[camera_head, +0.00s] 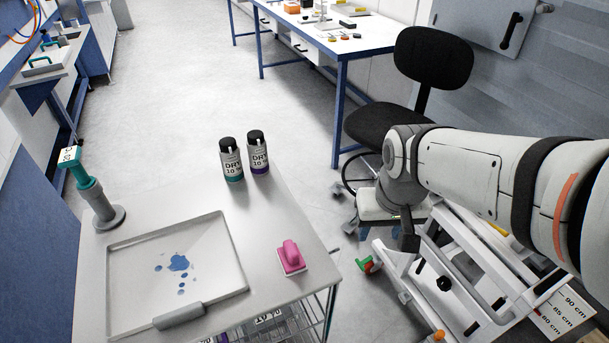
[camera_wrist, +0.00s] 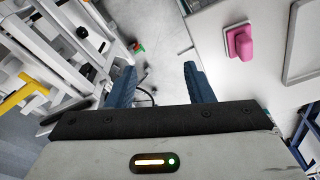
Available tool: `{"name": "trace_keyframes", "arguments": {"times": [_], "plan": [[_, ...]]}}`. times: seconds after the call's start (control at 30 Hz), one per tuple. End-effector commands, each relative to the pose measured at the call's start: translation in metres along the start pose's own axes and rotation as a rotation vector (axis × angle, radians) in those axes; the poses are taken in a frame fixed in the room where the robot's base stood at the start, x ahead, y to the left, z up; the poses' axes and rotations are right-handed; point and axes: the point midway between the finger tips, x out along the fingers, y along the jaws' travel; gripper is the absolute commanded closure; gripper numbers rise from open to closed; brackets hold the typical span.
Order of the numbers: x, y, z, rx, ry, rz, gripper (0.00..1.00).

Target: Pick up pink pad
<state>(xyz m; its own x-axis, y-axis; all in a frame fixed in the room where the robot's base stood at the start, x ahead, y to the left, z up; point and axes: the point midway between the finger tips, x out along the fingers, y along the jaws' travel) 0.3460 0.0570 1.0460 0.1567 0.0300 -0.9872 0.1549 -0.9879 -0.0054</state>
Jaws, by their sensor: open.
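The pink pad (camera_head: 291,258) has a rounded pink handle on top and a thin pale edge below. It sits upright on the right part of the light cart top (camera_head: 215,197), near the edge. It also shows in the wrist view (camera_wrist: 240,42), at the upper right. My gripper (camera_wrist: 158,84) is open, with two blue fingers apart and nothing between them. It is off the cart's edge, over the floor, and apart from the pad. In the head view my arm comes in from the right, and the fingers are hard to make out there.
A tray (camera_head: 118,248) with blue stains lies left of the pad, a grey cylinder at its front edge. Two dark-capped bottles (camera_head: 231,159) and a teal-handled tool (camera_head: 96,194) stand behind. A black chair (camera_head: 388,122) and a white frame (camera_head: 470,250) stand right of the cart.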

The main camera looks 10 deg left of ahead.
Motion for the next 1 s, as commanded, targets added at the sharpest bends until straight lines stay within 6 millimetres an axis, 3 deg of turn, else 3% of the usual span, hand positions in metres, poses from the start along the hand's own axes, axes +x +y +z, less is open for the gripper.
{"name": "trace_keyframes", "arguments": {"times": [0.2, 0.4, 0.5, 0.67, 1.0], "plan": [[0.027, -0.074, -0.034, -0.171, -0.085, -0.021, 0.53], [0.052, -0.134, -0.044, -0.284, -0.136, -0.024, 0.53], [0.061, -0.152, -0.044, -0.317, -0.151, -0.023, 0.53], [0.071, -0.165, -0.043, -0.34, -0.161, -0.022, 0.53], [0.107, -0.166, -0.039, -0.341, -0.163, -0.022, 0.53]]}}
